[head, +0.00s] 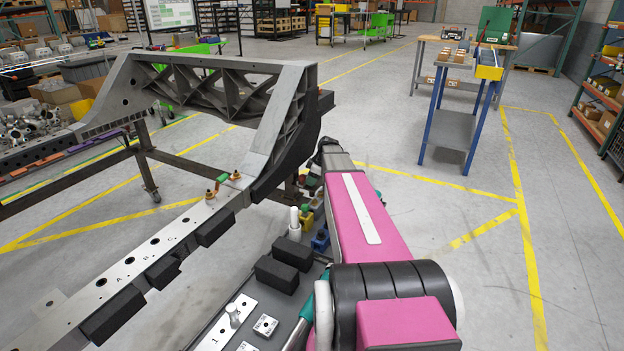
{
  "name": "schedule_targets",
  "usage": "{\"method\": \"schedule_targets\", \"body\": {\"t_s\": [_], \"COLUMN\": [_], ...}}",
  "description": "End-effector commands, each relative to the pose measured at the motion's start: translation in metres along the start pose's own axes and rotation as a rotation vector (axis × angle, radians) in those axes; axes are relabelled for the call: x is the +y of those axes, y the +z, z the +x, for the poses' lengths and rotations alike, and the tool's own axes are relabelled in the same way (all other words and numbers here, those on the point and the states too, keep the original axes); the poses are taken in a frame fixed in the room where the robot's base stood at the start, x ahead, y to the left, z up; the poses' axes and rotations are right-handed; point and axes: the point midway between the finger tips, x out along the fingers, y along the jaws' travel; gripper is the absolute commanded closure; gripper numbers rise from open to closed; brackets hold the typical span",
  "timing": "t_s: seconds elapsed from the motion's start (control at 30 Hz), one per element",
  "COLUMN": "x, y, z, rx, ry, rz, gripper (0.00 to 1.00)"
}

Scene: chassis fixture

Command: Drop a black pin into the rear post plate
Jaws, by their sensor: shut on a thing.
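The grey chassis rail (150,253) runs along the left, with holes and the letters A, B and C on its top. Two small orange-brown posts (210,194) stand on the rail near the tall cast frame (285,110), with a green piece between them. I cannot tell whether this is the rear post plate. My pink arm reaches forward at the centre right and hides what lies behind it. My gripper does not show, and no black pin can be made out.
A tray beside the rail holds black blocks (277,274), a plate marked 1 (226,322), a small white labelled block (265,326), a white cylinder (294,222) and a blue block (320,239). Black pads (215,228) line the rail's side.

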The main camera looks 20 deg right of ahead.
Motion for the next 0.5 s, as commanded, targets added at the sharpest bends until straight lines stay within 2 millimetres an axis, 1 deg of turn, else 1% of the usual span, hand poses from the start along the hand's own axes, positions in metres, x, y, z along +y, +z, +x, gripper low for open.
{"method": "schedule_targets", "body": {"t_s": [0.3,0.33,0.4,0.5], "x": [0.0,0.0,0.0,0.0], "y": [0.0027,0.0026,0.0025,0.0025], "z": [0.0065,0.0062,0.006,0.006], "rx": [0.0,0.0,0.0,0.0], "ry": [0.0,0.0,0.0,0.0], "rz": [0.0,0.0,0.0,0.0], "gripper": [0.98,0.59,0.4,0.4]}}
